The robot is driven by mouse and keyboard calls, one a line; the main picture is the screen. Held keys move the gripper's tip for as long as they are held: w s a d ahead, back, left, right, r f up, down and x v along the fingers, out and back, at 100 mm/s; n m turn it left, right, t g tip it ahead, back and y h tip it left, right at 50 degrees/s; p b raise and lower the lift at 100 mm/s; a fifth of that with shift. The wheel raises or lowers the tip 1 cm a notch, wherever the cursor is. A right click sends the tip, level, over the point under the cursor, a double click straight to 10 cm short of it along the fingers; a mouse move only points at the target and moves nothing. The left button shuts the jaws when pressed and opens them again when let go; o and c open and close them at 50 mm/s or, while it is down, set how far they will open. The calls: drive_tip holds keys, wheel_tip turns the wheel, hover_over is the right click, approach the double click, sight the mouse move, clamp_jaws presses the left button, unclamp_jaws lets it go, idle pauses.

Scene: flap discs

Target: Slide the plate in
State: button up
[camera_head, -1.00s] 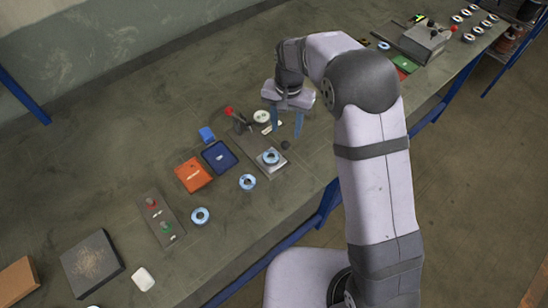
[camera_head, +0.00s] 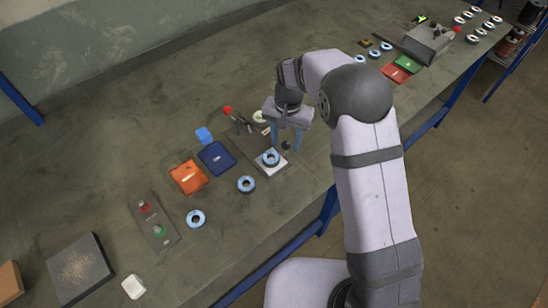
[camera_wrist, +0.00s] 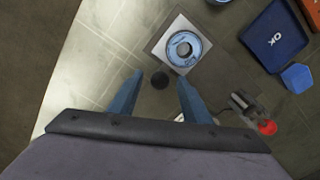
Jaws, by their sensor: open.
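The plate (camera_head: 281,167) is a pale square with a blue-rimmed flap disc (camera_head: 270,158) lying on it. In the wrist view the plate (camera_wrist: 155,41) is just beyond my fingertips. A round dark knob (camera_head: 286,145) is beside the plate, and in the wrist view the knob (camera_wrist: 160,81) shows between my fingers. My gripper (camera_head: 287,148) is open above the knob, pointing down, with one blue finger to each side of it. Whether the fingertips are level with the knob is unclear. The fingers hold nothing.
A clamp with a red knob (camera_head: 228,110) stands beside the plate. A dark blue tray (camera_head: 216,158) and an orange tray (camera_head: 188,177) are to the left. Loose discs (camera_head: 246,184) lie near the front edge. A button panel (camera_head: 153,222) is further left.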

drive_tip(key=shift+c, duration=0.6)
drive_tip(key=c, duration=0.7)
drive_tip(key=shift+w+a, duration=0.1)
drive_tip(key=shift+a, duration=0.05)
drive_tip(key=shift+w+a+p, duration=1.15)
drive_tip(key=shift+w+a, duration=1.55)
drive_tip(key=shift+w, duration=0.1)
drive_tip(key=o, duration=0.8)
drive_tip(key=shift+w, duration=0.1)
drive_tip(key=shift+r, duration=0.1)
drive_tip(key=shift+r+p, duration=2.85)
drive_tip(key=shift+r, duration=1.1)
